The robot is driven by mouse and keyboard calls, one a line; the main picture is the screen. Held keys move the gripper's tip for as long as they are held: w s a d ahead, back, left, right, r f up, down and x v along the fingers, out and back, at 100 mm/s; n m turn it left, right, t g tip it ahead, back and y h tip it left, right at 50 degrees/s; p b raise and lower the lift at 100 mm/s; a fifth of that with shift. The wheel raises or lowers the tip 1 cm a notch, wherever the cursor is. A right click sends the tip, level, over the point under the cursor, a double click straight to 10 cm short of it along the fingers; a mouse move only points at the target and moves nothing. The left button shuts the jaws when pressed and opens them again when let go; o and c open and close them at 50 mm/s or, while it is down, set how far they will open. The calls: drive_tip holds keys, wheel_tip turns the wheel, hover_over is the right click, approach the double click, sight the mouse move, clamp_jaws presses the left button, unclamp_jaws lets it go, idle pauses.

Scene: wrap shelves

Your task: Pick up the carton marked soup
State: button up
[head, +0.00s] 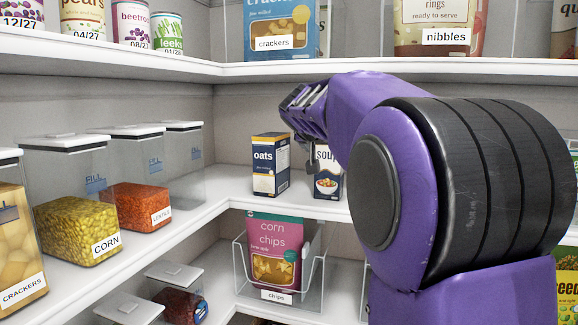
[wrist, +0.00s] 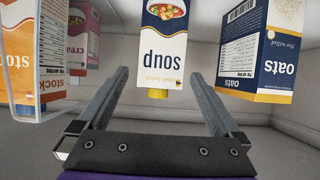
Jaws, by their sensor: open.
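The soup carton (head: 327,180) is white and dark blue with a bowl of soup on its front. It stands upright on the middle shelf in the head view, its upper right part hidden behind my arm. In the wrist view the soup carton (wrist: 165,45) appears upside down, between and beyond the fingertips. My gripper (wrist: 158,90) is open and empty, its two fingers spread to either side of the carton's line and apart from it. In the head view my gripper (head: 303,135) is partly hidden and hangs before the oats and soup cartons.
A dark blue oats carton (head: 270,165) stands just left of the soup; it also shows in the wrist view (wrist: 262,50). A stock container (wrist: 30,60) is on the wrist view's left. The upper shelf (head: 350,68) overhangs. Clear bins of corn (head: 75,228) and lentils (head: 138,207) stand left.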

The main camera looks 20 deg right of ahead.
sight(330, 157)
drive_tip(key=p+x, duration=0.1)
drive_tip(key=x, duration=0.8)
drive_tip(key=shift+w+d+f+p, duration=0.1)
drive_tip(key=shift+w+f+p, duration=0.2)
drive_tip(key=shift+p, duration=0.1)
clamp_jaws()
drive_tip(key=shift+r, duration=0.15)
